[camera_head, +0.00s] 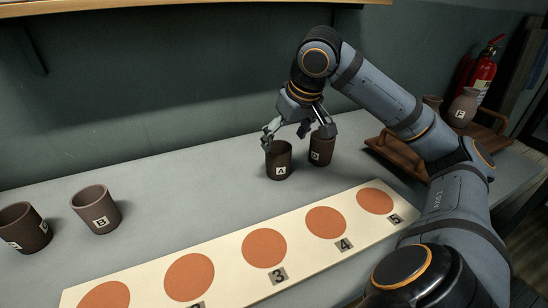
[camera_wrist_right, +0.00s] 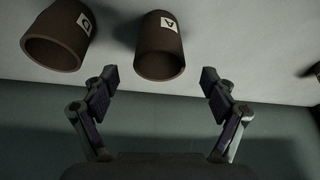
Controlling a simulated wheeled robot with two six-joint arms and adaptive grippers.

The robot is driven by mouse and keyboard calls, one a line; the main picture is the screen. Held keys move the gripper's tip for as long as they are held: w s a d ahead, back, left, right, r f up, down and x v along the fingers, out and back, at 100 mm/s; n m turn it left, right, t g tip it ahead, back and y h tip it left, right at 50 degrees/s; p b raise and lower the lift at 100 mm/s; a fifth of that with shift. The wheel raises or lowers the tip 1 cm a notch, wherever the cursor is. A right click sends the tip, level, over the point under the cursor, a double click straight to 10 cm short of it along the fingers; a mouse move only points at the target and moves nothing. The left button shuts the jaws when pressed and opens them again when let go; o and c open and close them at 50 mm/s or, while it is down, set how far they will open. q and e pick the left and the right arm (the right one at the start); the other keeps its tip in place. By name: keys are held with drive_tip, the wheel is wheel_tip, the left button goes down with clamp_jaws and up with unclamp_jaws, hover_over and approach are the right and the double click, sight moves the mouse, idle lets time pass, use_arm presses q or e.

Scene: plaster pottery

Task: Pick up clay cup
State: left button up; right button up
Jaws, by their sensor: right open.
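A dark brown clay cup labelled A (camera_head: 279,164) stands upright on the grey table. My right gripper (camera_head: 285,138) is open and empty, just above and behind this cup's rim. In the right wrist view cup A (camera_wrist_right: 161,50) shows ahead of the open right gripper (camera_wrist_right: 160,75), lined up with the gap between the fingers. A second brown cup (camera_head: 322,151) stands close to its right, partly hidden by the gripper; this cup (camera_wrist_right: 60,38) is at the upper left in the wrist view, outside the fingers. My left gripper is out of view.
Cup B (camera_head: 97,212) and another brown cup (camera_head: 24,230) stand at the left. A pale board (camera_head: 224,272) with several numbered orange circles lies in front. A wooden tray (camera_head: 397,158) with vessels, including vase F (camera_head: 462,108), is at the right. A wall stands close behind.

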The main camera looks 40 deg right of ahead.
sight(281, 149)
drive_tip(key=x, duration=0.4)
drive_tip(key=shift+w+f+b, duration=0.1)
drive_tip(key=shift+f+b, duration=0.2)
drive_tip(key=shift+b, duration=0.05)
drive_tip(key=x, duration=0.5)
drive_tip(key=shift+w+d, duration=0.1)
drive_tip(key=shift+w, duration=0.15)
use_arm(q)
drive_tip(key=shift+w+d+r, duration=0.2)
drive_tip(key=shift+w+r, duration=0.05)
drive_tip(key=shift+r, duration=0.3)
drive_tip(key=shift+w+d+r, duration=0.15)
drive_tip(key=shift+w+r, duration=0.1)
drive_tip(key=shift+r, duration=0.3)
use_arm(e)
drive_tip(key=c, duration=1.4)
